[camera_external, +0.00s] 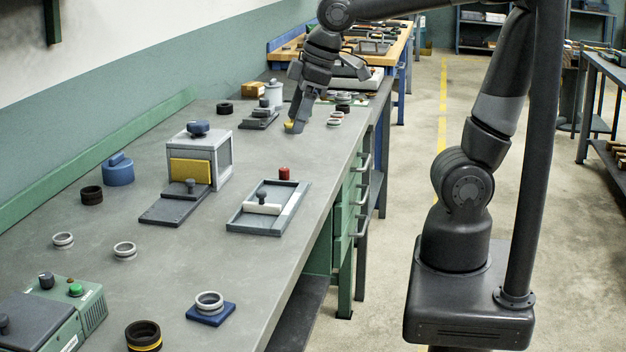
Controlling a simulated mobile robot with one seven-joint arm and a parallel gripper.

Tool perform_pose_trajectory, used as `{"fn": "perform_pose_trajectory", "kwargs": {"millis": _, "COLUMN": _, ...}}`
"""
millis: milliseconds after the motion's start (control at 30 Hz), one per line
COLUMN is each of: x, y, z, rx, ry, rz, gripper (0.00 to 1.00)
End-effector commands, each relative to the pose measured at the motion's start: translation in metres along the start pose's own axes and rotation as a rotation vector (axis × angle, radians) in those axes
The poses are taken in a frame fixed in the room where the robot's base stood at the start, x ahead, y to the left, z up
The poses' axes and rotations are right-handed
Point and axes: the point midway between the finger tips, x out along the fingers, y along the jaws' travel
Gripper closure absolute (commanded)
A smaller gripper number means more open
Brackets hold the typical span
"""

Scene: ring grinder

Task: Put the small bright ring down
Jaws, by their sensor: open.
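My gripper (296,125) is at the far part of the grey bench, pointing down with its fingers low over the top. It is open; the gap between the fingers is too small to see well. Small bright rings (335,120) lie just right of it, near the bench's right edge.
A grey box with a yellow panel (190,171) stands mid-bench, with a shallow tray (268,208) to its right. Dark rings (92,195) and a blue lidded pot (118,170) are at left. A green device (75,305) is at front left. Bare bench lies between them.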

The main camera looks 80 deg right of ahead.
Motion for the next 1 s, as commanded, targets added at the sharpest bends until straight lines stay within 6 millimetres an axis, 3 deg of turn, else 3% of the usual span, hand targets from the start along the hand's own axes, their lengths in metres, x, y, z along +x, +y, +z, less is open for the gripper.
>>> {"fn": "perform_pose_trajectory", "kwargs": {"millis": 33, "x": -0.006, "y": 0.011, "z": 0.018, "rx": 0.058, "ry": 0.026, "rz": 0.016, "gripper": 0.36}}
{"fn": "perform_pose_trajectory", "kwargs": {"millis": 200, "x": -0.011, "y": 0.034, "z": 0.069, "rx": 0.22, "ry": 0.092, "rz": 0.054, "gripper": 0.36}}
{"fn": "perform_pose_trajectory", "kwargs": {"millis": 400, "x": -0.01, "y": 0.043, "z": 0.101, "rx": 0.326, "ry": 0.136, "rz": 0.078, "gripper": 0.36}}
{"fn": "perform_pose_trajectory", "kwargs": {"millis": 1000, "x": -0.01, "y": 0.044, "z": 0.107, "rx": 0.345, "ry": 0.143, "rz": 0.081, "gripper": 0.36}}
